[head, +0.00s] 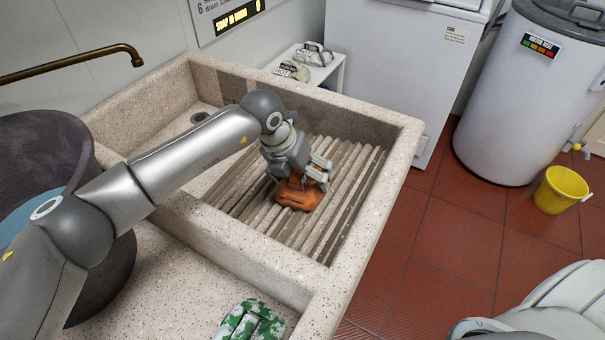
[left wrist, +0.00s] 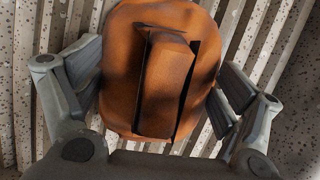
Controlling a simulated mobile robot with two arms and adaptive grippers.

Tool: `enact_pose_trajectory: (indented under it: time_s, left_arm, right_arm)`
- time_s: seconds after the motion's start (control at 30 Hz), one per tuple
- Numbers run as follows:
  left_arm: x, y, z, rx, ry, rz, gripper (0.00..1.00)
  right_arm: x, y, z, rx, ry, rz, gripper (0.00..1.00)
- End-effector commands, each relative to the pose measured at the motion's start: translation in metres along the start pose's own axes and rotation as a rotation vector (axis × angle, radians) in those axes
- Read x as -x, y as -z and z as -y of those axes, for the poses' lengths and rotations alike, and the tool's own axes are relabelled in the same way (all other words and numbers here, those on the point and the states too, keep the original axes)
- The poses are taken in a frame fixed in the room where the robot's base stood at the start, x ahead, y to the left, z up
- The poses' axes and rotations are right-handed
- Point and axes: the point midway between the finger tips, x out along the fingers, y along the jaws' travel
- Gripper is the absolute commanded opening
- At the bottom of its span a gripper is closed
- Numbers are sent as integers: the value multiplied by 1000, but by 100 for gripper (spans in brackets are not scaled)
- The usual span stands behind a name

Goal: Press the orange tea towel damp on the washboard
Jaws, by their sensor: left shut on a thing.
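The orange tea towel (head: 297,196) is a bunched, folded bundle on the ribbed stone washboard (head: 347,207) inside the sink. My left gripper (head: 312,178) comes down over it and is shut on it. In the left wrist view the towel (left wrist: 163,75) lies between the two finger pads, with a raised fold in its middle and the pale ribs of the washboard (left wrist: 263,35) behind it. The gripper hides part of the towel in the head view. I cannot tell whether the towel is wet. My right gripper is not in view.
The speckled stone sink rim (head: 385,170) surrounds the washboard. A dark tub (head: 107,272) with bluish water stands at left, below a brass tap (head: 85,67). A green-and-white cloth (head: 250,321) lies on the front ledge. A yellow bucket (head: 561,190) stands on the floor at right.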

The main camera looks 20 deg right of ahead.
Motion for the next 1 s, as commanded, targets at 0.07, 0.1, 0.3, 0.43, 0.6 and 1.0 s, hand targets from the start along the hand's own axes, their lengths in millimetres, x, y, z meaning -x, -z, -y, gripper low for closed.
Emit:
enact_pose_trajectory:
  time_s: [0.07, 0.1, 0.3, 0.43, 0.6, 1.0]
  left_arm:
    - [-4, 4, 0, 0, 0, -9, 61]
    - [-4, 4, 0, 0, 0, -9, 61]
    - [-4, 4, 0, 0, 0, -10, 61]
    - [-4, 4, 0, 0, 0, -10, 61]
    - [-4, 4, 0, 0, 0, -11, 61]
    - [-5, 5, 0, 0, 0, -12, 61]
  right_arm:
    - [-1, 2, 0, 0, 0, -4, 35]
    - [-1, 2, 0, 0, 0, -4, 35]
    - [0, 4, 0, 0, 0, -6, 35]
    - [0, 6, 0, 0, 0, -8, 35]
    - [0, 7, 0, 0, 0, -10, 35]
    - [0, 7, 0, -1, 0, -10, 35]
